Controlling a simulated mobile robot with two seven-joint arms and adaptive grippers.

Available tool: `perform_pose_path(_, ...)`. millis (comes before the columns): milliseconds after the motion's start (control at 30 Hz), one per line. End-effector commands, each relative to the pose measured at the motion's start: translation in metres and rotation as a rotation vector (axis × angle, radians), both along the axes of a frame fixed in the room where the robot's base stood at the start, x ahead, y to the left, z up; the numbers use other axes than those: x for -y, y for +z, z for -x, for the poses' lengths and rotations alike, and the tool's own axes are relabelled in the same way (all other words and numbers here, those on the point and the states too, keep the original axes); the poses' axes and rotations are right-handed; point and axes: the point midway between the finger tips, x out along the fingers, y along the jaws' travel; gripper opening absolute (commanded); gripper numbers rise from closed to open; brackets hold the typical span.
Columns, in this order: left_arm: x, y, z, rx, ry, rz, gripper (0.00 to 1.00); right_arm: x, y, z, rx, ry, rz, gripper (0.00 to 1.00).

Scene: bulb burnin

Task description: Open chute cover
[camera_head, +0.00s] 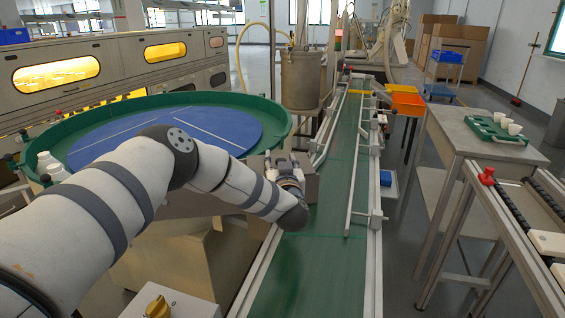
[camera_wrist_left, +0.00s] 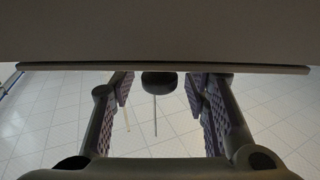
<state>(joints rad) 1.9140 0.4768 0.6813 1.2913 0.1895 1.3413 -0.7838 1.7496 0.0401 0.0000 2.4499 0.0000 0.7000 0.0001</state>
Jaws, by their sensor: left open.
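My left gripper (camera_head: 288,163) is over the left side of the green conveyor, in front of a grey-brown box-like panel (camera_head: 311,189) that I take to be the chute cover. My own wrist partly hides this panel. In the left wrist view, the left gripper (camera_wrist_left: 159,92) is open, its two padded fingers apart. A dark rounded piece (camera_wrist_left: 159,79), like a knob, shows between the fingertips, below the edge of a grey panel (camera_wrist_left: 160,35). A thin rod hangs beneath it. I cannot tell whether the fingers touch it. My right gripper is not in view.
The green conveyor (camera_head: 335,245) runs away from me between metal rails. A round green-rimmed table (camera_head: 190,98) with a blue top stands left. A grey side table (camera_head: 455,137) with a green tray (camera_head: 500,130) stands right. A knob box (camera_head: 165,303) is at the bottom.

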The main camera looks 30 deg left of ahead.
Motion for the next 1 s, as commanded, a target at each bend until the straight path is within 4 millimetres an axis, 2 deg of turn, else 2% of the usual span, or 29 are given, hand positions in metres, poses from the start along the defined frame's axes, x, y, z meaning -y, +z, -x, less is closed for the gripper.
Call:
perform_pose_path(200,0.000,0.003,-0.001,0.003,0.000,0.000,0.42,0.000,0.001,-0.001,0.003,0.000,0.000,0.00)
perform_pose_path(400,0.000,0.002,0.000,0.003,0.000,0.000,0.00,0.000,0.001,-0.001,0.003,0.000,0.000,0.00)
perform_pose_path(667,0.000,0.004,0.000,-0.003,0.000,0.006,0.00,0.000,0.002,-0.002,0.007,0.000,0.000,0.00)
perform_pose_path(1000,-0.004,0.026,-0.006,-0.124,-0.002,0.113,0.00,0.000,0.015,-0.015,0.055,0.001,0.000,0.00)
